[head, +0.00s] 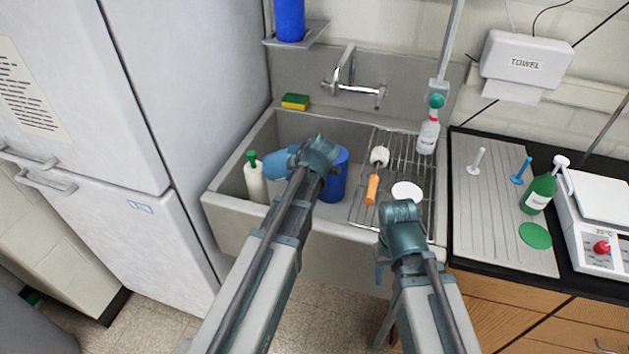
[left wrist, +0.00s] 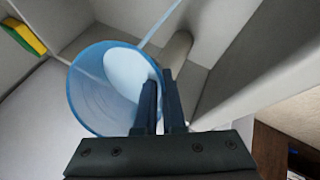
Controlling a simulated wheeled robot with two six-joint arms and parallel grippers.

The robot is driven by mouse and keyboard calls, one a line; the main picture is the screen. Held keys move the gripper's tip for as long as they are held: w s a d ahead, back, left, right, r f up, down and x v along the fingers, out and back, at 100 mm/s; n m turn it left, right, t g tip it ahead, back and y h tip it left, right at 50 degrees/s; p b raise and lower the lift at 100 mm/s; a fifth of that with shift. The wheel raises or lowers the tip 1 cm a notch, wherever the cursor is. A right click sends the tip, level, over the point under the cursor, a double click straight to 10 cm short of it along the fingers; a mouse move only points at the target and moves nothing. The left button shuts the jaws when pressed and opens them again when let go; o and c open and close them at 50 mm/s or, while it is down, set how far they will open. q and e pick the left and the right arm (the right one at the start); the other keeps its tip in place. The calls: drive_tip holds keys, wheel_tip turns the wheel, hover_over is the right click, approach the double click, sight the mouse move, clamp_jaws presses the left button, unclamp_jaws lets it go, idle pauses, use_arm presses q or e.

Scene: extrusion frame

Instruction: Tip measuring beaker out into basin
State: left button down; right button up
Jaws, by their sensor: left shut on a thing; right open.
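My left gripper (head: 318,155) is shut on the wall of the translucent blue measuring beaker (head: 280,163), above the grey basin (head: 228,205). The beaker is tilted well over on its side, its far end toward the left. In the left wrist view the beaker (left wrist: 85,100) shows as a wide blue ring between and beyond the fingers (left wrist: 160,100). A pale blue patch shows inside it, and a thin pale streak runs from its rim to the upper right; I cannot tell surely whether this is liquid. My right gripper (head: 398,212) is open and empty at the basin's front right.
A white bottle with a green cap (head: 256,182) and a blue cylinder (head: 335,178) stand in the basin near the beaker. A rack (head: 362,207) holds a brush (head: 373,186) and a spray bottle (head: 429,135). A sponge (head: 295,102) lies on the back ledge beside the tap (head: 352,87).

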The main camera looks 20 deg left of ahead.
use_arm(q)
drive_tip(key=shift+f+b, duration=0.15)
drive_tip(key=shift+b, duration=0.15)
drive_tip(key=shift+d+r+t+y+b, duration=0.1)
drive_tip(key=shift+r+t+y+b, duration=0.2)
drive_tip(key=shift+y+b, duration=0.65)
drive_tip(key=shift+r+t+y+b, duration=0.2)
drive_tip(key=shift+r+y+b, duration=0.1)
drive_tip(key=shift+y+b, duration=0.6)
idle(2.8)
drive_tip(key=shift+s+d+r+t+y+b, duration=0.15)
drive_tip(key=shift+d+r+t+y+b, duration=0.15)
drive_tip(key=shift+d+y+b, duration=0.65)
idle(0.9)
drive_tip(key=shift+a+r+m+y+b, duration=0.1)
drive_tip(key=shift+a+m+y+b, duration=0.2)
drive_tip(key=shift+b, duration=0.85)
